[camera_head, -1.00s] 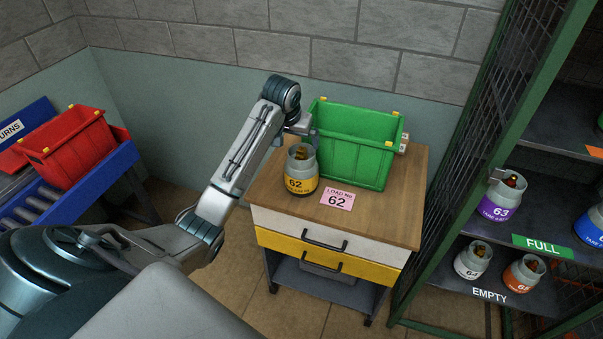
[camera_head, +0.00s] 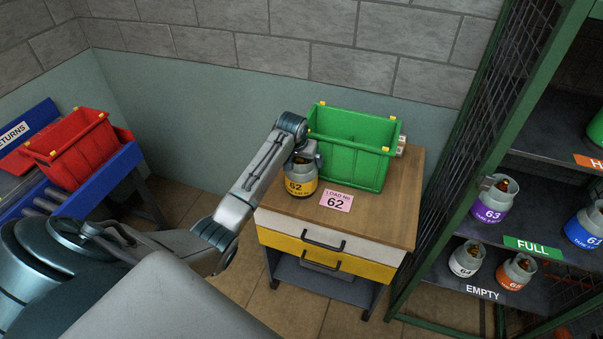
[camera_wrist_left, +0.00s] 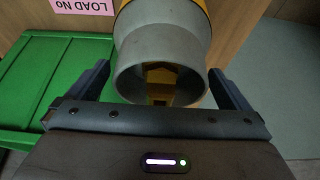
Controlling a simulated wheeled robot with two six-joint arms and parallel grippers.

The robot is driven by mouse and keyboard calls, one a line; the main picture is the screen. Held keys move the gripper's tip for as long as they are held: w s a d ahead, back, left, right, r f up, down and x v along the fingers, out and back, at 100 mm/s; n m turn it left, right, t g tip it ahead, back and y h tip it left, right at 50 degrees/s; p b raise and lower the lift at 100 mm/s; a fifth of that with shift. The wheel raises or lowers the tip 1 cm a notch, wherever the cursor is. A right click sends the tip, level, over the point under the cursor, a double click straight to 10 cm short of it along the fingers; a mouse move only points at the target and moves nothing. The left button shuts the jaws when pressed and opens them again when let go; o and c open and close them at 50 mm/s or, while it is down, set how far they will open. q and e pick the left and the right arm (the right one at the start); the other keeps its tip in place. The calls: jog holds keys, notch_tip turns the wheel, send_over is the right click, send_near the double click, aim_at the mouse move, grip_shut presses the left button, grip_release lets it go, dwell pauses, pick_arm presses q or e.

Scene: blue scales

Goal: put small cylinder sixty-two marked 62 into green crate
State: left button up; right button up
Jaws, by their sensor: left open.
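The small cylinder 62 (camera_head: 300,179), grey with a yellow band marked 62, stands upright on the wooden cart top, left of the green crate. In the left wrist view its open grey collar (camera_wrist_left: 160,65) sits between the two dark fingers of my left gripper (camera_wrist_left: 158,90), with a brass valve inside. My left gripper (camera_head: 304,150) is open at the top of the cylinder; the arm hides part of it. The green crate (camera_head: 352,160) stands at the back of the cart top and also shows in the left wrist view (camera_wrist_left: 45,85). My right gripper is out of view.
A pink card reading LOAD NO 62 (camera_head: 336,201) lies before the crate. A red crate (camera_head: 75,150) sits on the blue returns conveyor at left. At right, a green mesh cage (camera_head: 470,170) holds shelves with other cylinders, including purple 63 (camera_head: 494,198).

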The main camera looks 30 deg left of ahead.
pick_arm(q)
jog(key=c, duration=2)
jog(key=shift+w+r, duration=0.1)
jog(key=shift+c, duration=0.6)
